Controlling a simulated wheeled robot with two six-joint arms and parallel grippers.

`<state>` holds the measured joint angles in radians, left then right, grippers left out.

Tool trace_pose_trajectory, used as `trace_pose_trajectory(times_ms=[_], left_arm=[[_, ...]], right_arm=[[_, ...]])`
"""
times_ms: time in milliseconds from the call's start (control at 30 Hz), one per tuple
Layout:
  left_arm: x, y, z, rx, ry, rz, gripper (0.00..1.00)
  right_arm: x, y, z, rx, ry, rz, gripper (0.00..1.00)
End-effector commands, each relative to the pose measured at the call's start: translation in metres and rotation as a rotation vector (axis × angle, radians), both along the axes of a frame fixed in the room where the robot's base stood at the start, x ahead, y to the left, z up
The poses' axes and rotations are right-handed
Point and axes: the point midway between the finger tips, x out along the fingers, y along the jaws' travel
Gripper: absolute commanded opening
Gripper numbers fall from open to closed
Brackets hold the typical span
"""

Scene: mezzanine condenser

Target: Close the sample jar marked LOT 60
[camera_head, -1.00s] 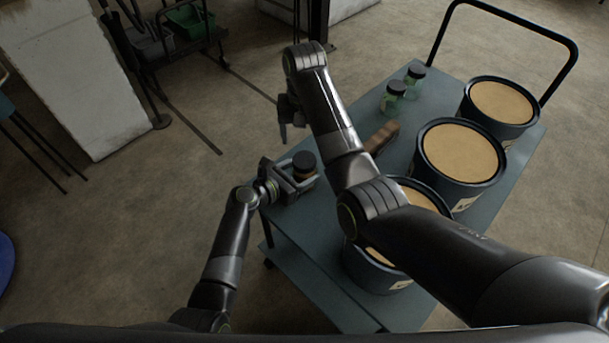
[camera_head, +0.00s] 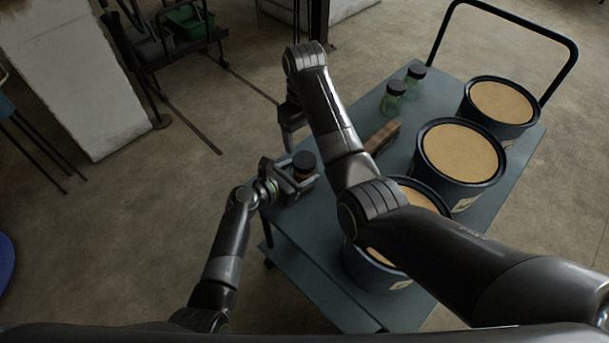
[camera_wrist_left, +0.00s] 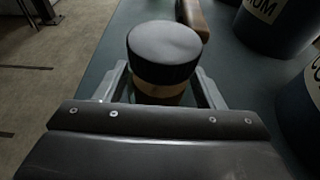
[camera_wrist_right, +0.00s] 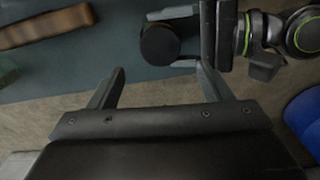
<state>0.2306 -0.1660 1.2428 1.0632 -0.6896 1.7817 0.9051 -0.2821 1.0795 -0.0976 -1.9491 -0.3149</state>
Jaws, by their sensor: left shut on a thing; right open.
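A small jar with a black lid (camera_head: 304,160) and amber-brown body stands at the left end of the blue-grey cart top. My left gripper (camera_head: 299,178) is shut around its body from the left. In the left wrist view the black lid (camera_wrist_left: 163,48) sits on top of the jar body (camera_wrist_left: 160,92); I cannot tell how tight it is. No lot mark is readable. My right gripper (camera_head: 292,128) is open and empty, above and behind the jar. In the right wrist view the lid (camera_wrist_right: 159,45) shows beyond the space between its open fingers (camera_wrist_right: 162,78).
Two green jars with black lids (camera_head: 394,97) (camera_head: 415,77) stand farther back on the cart (camera_head: 352,118). A brown block (camera_head: 382,137) lies nearer. Several dark drums (camera_head: 461,160) with tan tops fill the right side. My right arm crosses above the cart.

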Motion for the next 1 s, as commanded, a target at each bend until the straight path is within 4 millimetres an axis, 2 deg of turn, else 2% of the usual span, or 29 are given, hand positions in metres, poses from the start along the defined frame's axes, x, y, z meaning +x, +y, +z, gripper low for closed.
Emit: trace_pose_trajectory(times_ms=[200, 567, 733, 1000], left_arm=[[0.0, 0.0, -0.001, 0.0, 0.001, 0.0, 0.0], [0.0, 0.0, -0.001, 0.0, 0.001, 0.0, 0.0], [0.0, 0.0, -0.001, 0.0, 0.001, 0.0, 0.0], [0.0, 0.0, -0.001, 0.001, 0.001, 0.0, 0.0]], right_arm=[[0.0, 0.0, 0.0, 0.0, 0.0, 0.093, 0.73], [0.0, 0.0, -0.002, -0.001, 0.001, 0.096, 0.73], [-0.001, 0.0, -0.018, 0.0, 0.003, 0.095, 0.73], [-0.001, 0.0, -0.06, 0.0, 0.004, 0.094, 0.73]])
